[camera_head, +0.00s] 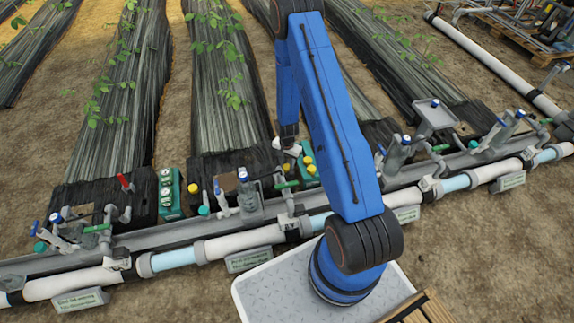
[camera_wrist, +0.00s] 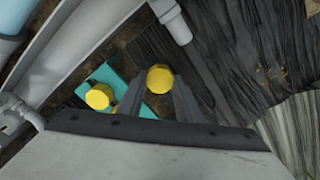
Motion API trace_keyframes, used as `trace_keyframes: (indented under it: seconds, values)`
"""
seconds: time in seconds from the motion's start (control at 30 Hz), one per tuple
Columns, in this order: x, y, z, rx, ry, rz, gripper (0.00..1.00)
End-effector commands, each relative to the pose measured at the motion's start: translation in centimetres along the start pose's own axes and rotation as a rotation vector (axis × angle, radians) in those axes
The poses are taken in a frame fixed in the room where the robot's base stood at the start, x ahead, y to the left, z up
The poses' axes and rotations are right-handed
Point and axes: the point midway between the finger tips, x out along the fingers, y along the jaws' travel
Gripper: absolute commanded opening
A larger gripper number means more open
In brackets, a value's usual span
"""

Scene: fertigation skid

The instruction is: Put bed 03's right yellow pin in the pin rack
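My gripper (camera_wrist: 160,80) is at the teal pin rack (camera_wrist: 148,112). Its two dark fingers lie on either side of a yellow pin (camera_wrist: 160,76), with no clear gap visible, so it looks shut on it. This pin is at the rack's far end; I cannot tell whether it is seated. A second yellow pin (camera_wrist: 100,96) stands on the rack's near end. In the head view my gripper (camera_head: 296,150) is partly behind my blue arm, just above the rack's yellow pins (camera_head: 311,169). Another yellow pin (camera_head: 286,167) shows left of the rack.
Grey and white pipes with valves (camera_head: 240,243) run across the front of the beds. To the left are another teal holder (camera_head: 170,194) and a yellow-capped fitting (camera_head: 193,188).

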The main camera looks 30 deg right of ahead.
Motion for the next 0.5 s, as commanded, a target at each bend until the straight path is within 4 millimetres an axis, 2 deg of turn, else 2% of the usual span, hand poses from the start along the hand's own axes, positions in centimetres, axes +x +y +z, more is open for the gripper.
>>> trace_keyframes:
  seconds: [0.5]
  values:
    - [-2.5,0.0,0.0,0.000,0.000,-0.001,0.11]
